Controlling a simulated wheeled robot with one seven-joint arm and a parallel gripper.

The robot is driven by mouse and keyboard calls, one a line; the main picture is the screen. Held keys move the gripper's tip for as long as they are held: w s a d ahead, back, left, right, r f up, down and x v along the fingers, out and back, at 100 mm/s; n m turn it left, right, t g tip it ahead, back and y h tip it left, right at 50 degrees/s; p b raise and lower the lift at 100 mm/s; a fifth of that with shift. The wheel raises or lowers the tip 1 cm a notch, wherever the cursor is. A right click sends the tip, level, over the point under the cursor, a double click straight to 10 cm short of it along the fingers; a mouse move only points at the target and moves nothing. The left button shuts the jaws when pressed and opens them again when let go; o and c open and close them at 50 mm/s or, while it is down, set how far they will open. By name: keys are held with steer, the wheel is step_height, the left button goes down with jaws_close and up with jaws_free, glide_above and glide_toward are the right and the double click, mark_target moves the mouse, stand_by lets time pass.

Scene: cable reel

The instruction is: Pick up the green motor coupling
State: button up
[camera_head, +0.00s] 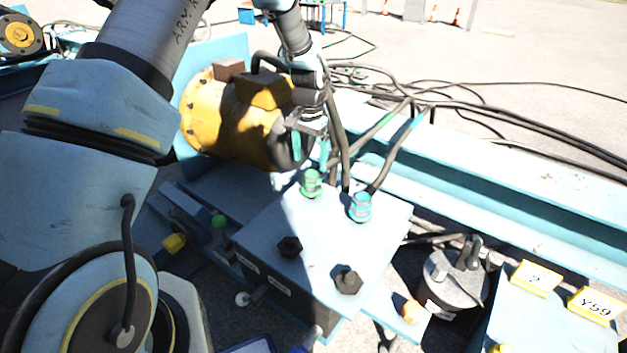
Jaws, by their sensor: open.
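The green motor coupling (312,183) stands on the top of a light blue box (325,235), near its back edge. A dark cable with a green section rises from it. A blue coupling (360,207) with its own cable stands to its right on the same box. My gripper (310,146) hangs above the green coupling, pointing down. Its fingers are apart and look empty. A gap shows between the fingertips and the coupling, though its exact size is hard to tell.
Dark bolt-like fittings (348,281) stand on the front of the box. A yellow motor (225,115) is close to my gripper's left. Several loose cables (465,95) run behind and to the right. A grey cylinder (455,277) and yellow labelled blocks (535,278) are at right.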

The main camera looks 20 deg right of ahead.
mark_target(312, 173)
steer(key=f, duration=0.7)
steer(key=shift+s+d, duration=0.1)
steer(key=shift+d, duration=0.2)
jaws_close()
stand_by(0.4)
